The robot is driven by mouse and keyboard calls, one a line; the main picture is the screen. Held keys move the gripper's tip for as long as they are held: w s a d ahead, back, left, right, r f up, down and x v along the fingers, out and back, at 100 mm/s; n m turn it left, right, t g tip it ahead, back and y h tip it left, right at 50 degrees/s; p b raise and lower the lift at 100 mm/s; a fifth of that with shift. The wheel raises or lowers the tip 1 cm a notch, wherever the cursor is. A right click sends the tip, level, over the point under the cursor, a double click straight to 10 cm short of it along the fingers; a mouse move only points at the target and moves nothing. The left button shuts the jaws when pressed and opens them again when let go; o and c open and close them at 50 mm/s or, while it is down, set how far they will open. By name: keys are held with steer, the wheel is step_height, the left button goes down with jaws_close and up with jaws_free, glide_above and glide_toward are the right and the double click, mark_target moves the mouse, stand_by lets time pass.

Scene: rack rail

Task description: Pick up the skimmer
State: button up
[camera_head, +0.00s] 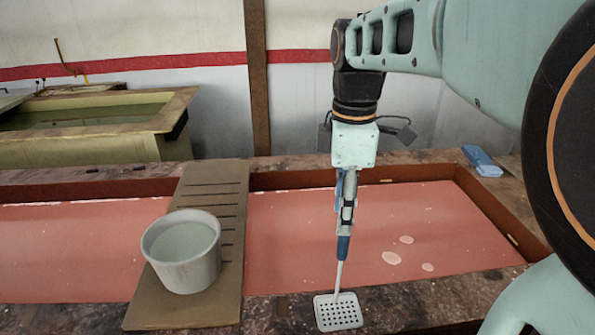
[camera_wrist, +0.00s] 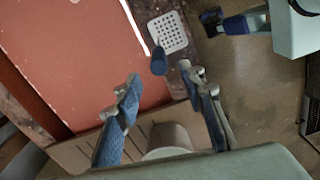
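The skimmer has a square perforated plate (camera_head: 338,312) resting on the near ledge, a thin rod and a blue handle (camera_head: 343,246) rising from it. In the wrist view its plate (camera_wrist: 168,33) is near the top and the handle's end (camera_wrist: 159,62) points toward the camera. My gripper (camera_head: 346,222) hangs pointing down just above the handle. In the wrist view my gripper (camera_wrist: 159,76) is open, with a gap between each blue-padded finger and the handle. The handle end appears at or just beyond the fingertips; I cannot tell its exact depth.
A pale bucket (camera_head: 186,275) stands on a brown slotted board (camera_head: 215,190) across the red-floored trough (camera_head: 300,240), left of my gripper. A blue object (camera_head: 482,160) lies on the far ledge at right. A yellowish tank (camera_head: 90,150) stands behind at left.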

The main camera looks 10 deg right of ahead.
steer(key=f, duration=0.5)
steer(key=shift+d, duration=0.3)
steer(key=shift+c, duration=0.5)
jaws_close()
